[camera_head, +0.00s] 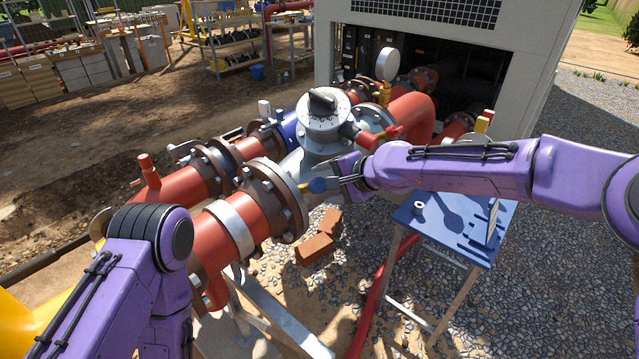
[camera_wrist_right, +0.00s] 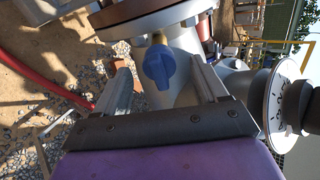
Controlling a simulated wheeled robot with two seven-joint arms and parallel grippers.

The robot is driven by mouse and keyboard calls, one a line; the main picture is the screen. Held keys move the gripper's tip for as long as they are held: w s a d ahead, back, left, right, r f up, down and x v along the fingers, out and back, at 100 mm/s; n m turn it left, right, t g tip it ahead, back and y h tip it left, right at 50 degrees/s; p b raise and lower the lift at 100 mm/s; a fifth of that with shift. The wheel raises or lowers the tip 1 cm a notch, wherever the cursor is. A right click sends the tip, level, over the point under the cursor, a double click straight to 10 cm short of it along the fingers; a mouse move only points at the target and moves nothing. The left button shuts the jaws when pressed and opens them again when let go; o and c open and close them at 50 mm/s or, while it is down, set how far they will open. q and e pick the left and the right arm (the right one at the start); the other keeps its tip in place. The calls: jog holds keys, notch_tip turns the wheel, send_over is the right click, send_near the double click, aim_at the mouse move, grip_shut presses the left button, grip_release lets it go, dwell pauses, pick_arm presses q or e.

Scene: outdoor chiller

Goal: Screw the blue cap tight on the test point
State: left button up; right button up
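The blue cap (camera_head: 318,185) sits on the test point at the side of the grey valve body (camera_head: 305,160), beside the brown flange. In the right wrist view the cap (camera_wrist_right: 158,66) has a raised grip bar, and a short brass-coloured stem (camera_wrist_right: 158,39) shows behind it. My right gripper (camera_head: 338,181) is at the cap. In the right wrist view its two fingers (camera_wrist_right: 160,78) are apart, one on each side of the cap, with a visible gap on both sides. My left arm shows at the lower left, but its gripper is out of view.
A blue work table (camera_head: 425,235) stands under my right arm, with a small round part (camera_head: 419,208) on it. Red pipes (camera_head: 185,190) with brown flanges run beside the valve. Bricks (camera_head: 315,248) and a red hose (camera_head: 372,310) lie on the gravel below.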

jog(key=o, duration=0.5)
jog(key=shift+f, duration=0.1)
jog(key=v, duration=1.2)
jog(key=shift+s, duration=0.1)
